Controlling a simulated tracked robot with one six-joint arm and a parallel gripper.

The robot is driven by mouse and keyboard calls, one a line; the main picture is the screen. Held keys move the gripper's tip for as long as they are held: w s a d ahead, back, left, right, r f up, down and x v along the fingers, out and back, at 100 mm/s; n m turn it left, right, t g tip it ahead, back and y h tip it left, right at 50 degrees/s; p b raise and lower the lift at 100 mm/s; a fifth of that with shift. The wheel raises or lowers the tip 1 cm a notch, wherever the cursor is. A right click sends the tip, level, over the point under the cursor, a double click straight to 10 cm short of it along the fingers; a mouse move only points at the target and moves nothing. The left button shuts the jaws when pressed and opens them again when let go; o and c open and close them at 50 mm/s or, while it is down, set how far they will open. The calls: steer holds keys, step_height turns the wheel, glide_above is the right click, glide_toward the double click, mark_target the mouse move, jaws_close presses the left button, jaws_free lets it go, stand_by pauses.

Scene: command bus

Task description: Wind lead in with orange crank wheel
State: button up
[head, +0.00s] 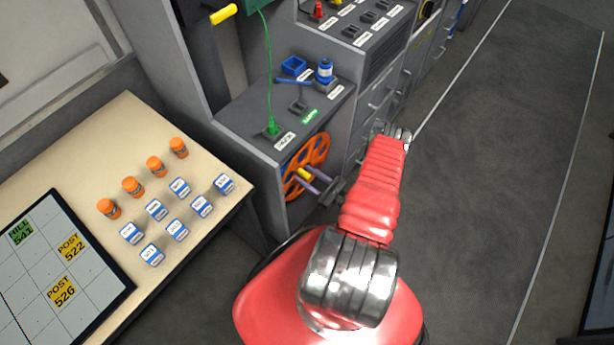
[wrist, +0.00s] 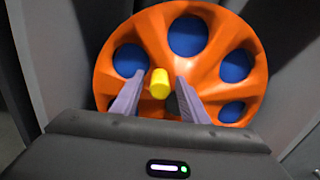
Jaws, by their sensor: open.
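The orange crank wheel (head: 314,152) is on the side of the grey cabinet, low and right of the table in the head view. It fills the upper middle of the wrist view (wrist: 215,70), with blue showing through its round holes. Its yellow handle (wrist: 160,83) points out between the fingers of my gripper (wrist: 153,97). The fingers are open, one on each side of the handle, with a gap visible on the left. In the head view my gripper (head: 312,180) is in front of the wheel. A green lead (head: 270,75) runs down to a green plug (head: 272,127) on the cabinet top.
The grey floor (head: 490,180) at right is clear.

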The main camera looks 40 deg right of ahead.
jaws_close()
stand_by(0.5)
